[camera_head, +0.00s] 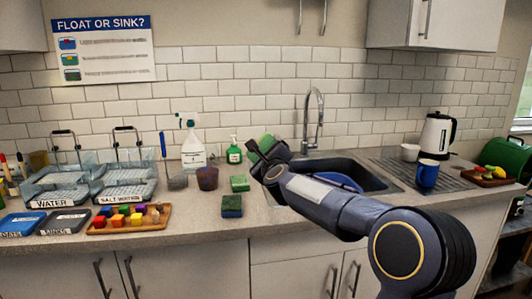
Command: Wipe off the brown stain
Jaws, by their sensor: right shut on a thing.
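My right gripper (256,155) is over the back of the counter, just left of the sink. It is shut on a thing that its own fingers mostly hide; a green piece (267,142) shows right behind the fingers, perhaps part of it. A green sponge (240,183) lies on the counter left of and below the gripper. A blue and green sponge (231,205) lies nearer the front edge. I cannot make out a brown stain on the counter; the arm covers part of the sink side. My left gripper is not in view.
A spray bottle (193,147), green soap bottle (234,154) and dark cup (207,178) stand left of the gripper. A wooden tray (128,226) of coloured blocks and two clear bins lie farther left. The sink (372,180), tap (313,122) and blue mug (427,174) are right.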

